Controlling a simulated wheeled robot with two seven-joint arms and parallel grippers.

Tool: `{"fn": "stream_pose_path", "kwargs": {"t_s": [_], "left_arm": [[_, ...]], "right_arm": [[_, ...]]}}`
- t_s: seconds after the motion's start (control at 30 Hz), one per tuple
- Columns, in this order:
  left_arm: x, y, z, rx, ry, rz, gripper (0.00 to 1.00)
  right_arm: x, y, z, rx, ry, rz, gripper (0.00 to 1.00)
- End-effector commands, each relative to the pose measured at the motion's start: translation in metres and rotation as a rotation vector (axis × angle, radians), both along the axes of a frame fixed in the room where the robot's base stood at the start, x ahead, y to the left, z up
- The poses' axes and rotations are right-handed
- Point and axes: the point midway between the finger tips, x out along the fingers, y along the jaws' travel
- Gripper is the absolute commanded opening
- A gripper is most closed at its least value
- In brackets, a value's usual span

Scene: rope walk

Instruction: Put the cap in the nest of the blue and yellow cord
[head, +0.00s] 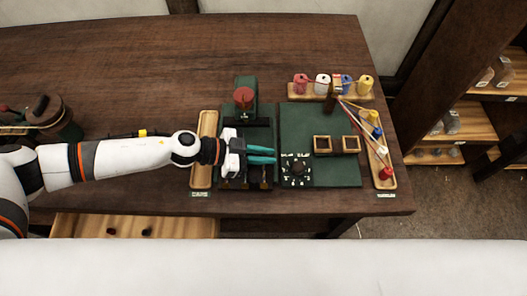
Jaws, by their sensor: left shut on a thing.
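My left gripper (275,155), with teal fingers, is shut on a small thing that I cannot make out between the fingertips. It hovers at the right edge of a black rack (236,183), beside the green mat (335,176). Two square wooden frames (322,145) (351,144), perhaps the nests, sit side by side on the mat, right of the gripper. I cannot tell which belongs to the blue and yellow cord. I cannot identify the cap. Colored cords (358,113) fan from a dark post (330,101) toward bobbins at the right. My right gripper is not in view.
A black dial with pale marks (295,169) lies just below right of the fingertips. A spool rack (330,97) stands behind the mat. A wooden tray (386,181) holds bobbins. A red-topped green stand (243,97) is behind the gripper. An open drawer (180,226) juts out in front.

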Motion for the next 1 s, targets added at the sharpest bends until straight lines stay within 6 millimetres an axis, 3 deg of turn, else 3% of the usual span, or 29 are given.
{"fn": "stream_pose_path", "kwargs": {"t_s": [0.1, 0.13, 0.27, 0.53, 0.7, 1.0], "left_arm": [[0.000, 0.000, -0.001, -0.001, 0.000, -0.001, 0.00], [0.000, 0.000, -0.001, -0.001, 0.000, -0.001, 0.20], [0.000, 0.000, -0.001, -0.001, 0.000, 0.000, 0.38], [0.000, 0.000, 0.000, 0.000, 0.000, 0.000, 0.38], [0.000, 0.002, 0.014, 0.000, -0.002, 0.000, 0.38], [-0.007, 0.065, 0.037, 0.003, -0.001, 0.004, 0.38]], "right_arm": [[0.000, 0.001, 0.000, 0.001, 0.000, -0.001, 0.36], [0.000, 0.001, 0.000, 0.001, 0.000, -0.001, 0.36], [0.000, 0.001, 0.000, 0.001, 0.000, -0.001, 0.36], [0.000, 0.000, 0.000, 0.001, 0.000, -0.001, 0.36], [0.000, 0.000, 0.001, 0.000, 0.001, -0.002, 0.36], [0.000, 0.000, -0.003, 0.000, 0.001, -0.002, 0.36]]}}
